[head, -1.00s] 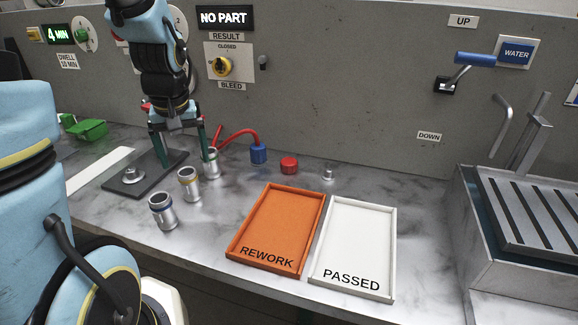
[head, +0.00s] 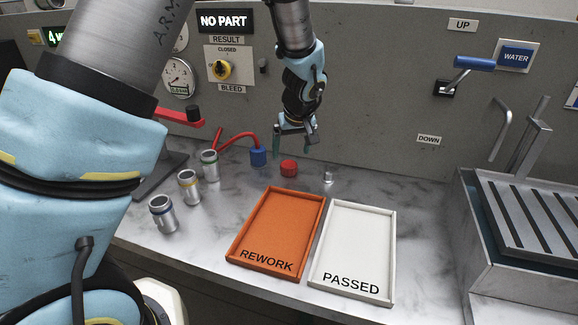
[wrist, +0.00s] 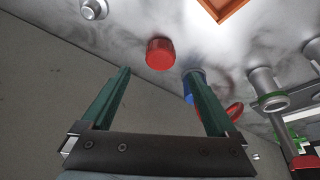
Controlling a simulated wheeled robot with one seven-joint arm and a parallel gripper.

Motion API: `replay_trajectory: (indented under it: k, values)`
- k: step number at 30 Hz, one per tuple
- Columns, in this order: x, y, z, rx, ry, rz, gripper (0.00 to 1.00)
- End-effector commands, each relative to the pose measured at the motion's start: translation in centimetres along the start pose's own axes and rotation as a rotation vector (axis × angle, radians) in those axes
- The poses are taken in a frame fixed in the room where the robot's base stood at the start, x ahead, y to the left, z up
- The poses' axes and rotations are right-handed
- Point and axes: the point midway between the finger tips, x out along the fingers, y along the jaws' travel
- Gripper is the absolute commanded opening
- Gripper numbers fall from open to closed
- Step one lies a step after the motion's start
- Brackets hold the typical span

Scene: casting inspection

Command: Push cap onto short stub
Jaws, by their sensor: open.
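A red round cap (head: 289,168) lies on the marble bench near the back wall. It also shows in the wrist view (wrist: 160,53), just beyond and between my fingertips. A short silver stub (head: 328,176) stands to the right of the cap; in the wrist view the stub (wrist: 94,9) is at the upper left. My gripper (head: 291,152) is open and empty, pointing down above and slightly behind the cap, not touching it.
A blue fitting (head: 258,156) on a red hose stands left of the cap. Castings with green (head: 209,165), yellow (head: 189,186) and blue (head: 162,213) rings stand further left. The orange REWORK tray (head: 266,267) and white PASSED tray (head: 350,284) lie in front.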

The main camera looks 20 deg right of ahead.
Motion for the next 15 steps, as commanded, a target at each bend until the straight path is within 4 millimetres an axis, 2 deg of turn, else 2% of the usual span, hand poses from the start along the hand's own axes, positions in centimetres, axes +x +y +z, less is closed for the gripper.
replay_trajectory:
  k: [8,15]
  values:
    - [1.7,-0.1,0.0,0.000,-0.002,-0.002,0.94]
    - [4.7,-0.1,0.1,0.001,-0.002,-0.003,0.94]
